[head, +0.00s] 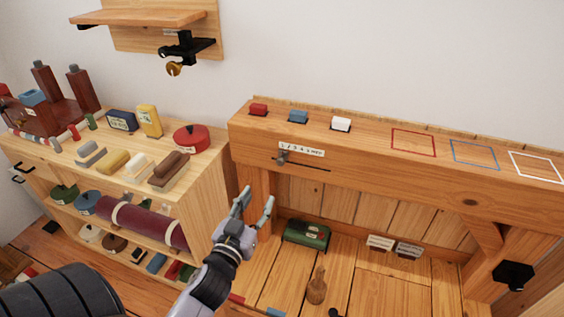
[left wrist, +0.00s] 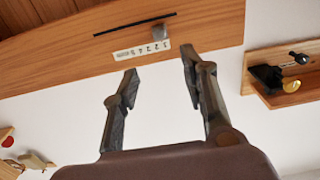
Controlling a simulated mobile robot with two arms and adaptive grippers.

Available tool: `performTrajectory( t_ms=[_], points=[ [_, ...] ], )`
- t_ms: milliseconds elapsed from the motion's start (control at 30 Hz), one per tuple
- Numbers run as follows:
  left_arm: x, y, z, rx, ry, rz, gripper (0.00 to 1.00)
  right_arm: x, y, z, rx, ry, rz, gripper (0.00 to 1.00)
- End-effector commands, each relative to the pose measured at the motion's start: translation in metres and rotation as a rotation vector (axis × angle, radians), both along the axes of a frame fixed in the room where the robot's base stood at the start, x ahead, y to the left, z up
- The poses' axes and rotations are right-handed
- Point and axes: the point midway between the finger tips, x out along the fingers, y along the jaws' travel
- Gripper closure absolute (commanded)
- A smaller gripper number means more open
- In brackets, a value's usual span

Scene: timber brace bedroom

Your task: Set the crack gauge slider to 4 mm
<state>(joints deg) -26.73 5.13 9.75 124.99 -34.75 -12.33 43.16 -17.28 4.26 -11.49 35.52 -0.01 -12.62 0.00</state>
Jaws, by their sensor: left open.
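The crack gauge is on the front face of the timber beam (head: 370,165). It has a white number scale (head: 302,149) above a dark horizontal slot (head: 312,165). The small grey slider knob (head: 283,157) sits near the slot's left end, by the low numbers. In the left wrist view the gauge appears upside down, with the knob (left wrist: 159,32) at the right end of the scale (left wrist: 141,51). My left gripper (head: 257,198) is open and empty, below and left of the knob and apart from it. The wrist view shows both fingers (left wrist: 159,62) spread, with the knob beyond the gap. My right gripper is not in view.
A wooden shelf unit (head: 205,170) with several items stands left. A green box (head: 306,234) and wooden peg (head: 317,286) are below. The beam front around the gauge is clear.

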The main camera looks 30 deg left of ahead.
Motion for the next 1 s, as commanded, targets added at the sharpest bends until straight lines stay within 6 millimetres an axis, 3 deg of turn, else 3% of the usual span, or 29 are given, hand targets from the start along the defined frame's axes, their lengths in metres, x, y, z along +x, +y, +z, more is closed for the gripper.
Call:
performTrajectory(
  t_ms=[633, 800, 1000],
  points=[
    [0.129, 0.031, 0.001, 0.003, 0.001, -0.001, 0.6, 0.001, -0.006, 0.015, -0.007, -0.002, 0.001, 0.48],
    [0.151, 0.036, 0.0, 0.001, 0.002, 0.0, 0.6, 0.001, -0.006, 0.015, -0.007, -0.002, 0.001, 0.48],
    [0.162, 0.038, -0.001, 0.001, 0.002, -0.001, 0.6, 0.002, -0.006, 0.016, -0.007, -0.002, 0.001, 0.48]
  ],
)
